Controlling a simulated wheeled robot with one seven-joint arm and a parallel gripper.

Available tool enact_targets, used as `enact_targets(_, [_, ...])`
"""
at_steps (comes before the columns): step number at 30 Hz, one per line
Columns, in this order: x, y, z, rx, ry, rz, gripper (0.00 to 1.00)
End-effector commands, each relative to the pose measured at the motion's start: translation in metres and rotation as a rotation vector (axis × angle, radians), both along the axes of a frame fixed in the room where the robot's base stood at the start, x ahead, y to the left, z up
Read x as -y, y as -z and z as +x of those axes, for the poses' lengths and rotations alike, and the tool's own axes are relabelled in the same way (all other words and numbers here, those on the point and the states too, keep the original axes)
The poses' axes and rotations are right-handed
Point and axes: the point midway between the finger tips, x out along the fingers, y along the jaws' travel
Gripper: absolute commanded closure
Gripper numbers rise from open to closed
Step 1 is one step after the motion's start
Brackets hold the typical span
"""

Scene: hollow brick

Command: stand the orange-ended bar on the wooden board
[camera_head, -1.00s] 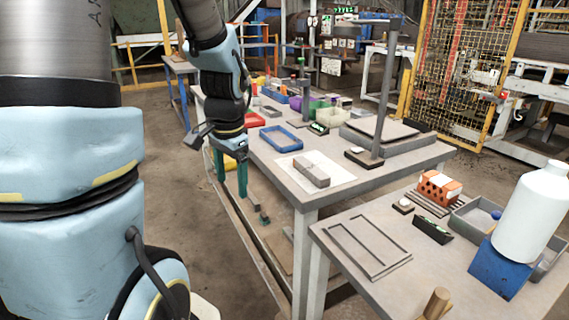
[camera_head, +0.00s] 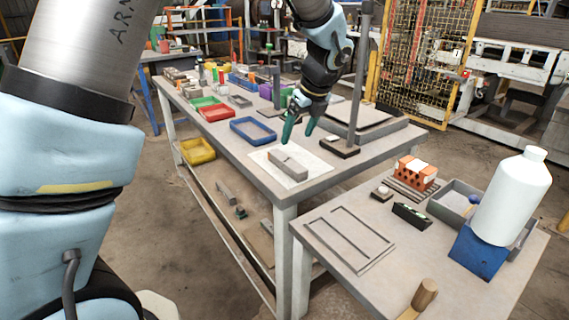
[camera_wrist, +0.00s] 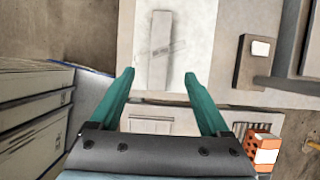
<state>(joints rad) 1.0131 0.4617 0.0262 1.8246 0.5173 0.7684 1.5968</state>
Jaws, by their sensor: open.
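A grey bar (camera_head: 288,165) lies flat on a white sheet (camera_head: 318,168) near the long table's front corner. It shows in the wrist view (camera_wrist: 160,50) beyond my fingertips, with faint markings on its side. I see no orange end on it. My gripper (camera_head: 298,136) is open and empty, its two green fingers pointing down above the sheet, behind the bar. In the wrist view my gripper (camera_wrist: 159,74) has its fingers wide apart, with the bar's end between and ahead of them. I cannot tell which surface is the wooden board; none looks clearly wooden.
An orange and white hollow brick (camera_head: 416,172) stands on the near table, beside a white bottle (camera_head: 512,195), a grey tray (camera_head: 445,208) and a flat outlined panel (camera_head: 350,240). A post stand (camera_head: 340,149) rises close right of my gripper. A blue tray (camera_head: 253,131) lies left of the sheet.

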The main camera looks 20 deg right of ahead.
Motion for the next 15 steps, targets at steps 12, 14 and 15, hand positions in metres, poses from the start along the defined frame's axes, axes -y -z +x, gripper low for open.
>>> enact_targets(12, [-0.005,0.048,0.019,-0.002,0.004,0.004,0.20])
enact_targets(14, [-0.005,0.051,0.021,-0.002,0.002,0.005,0.20])
enact_targets(15, [-0.006,0.054,0.023,-0.002,0.002,0.005,0.20])
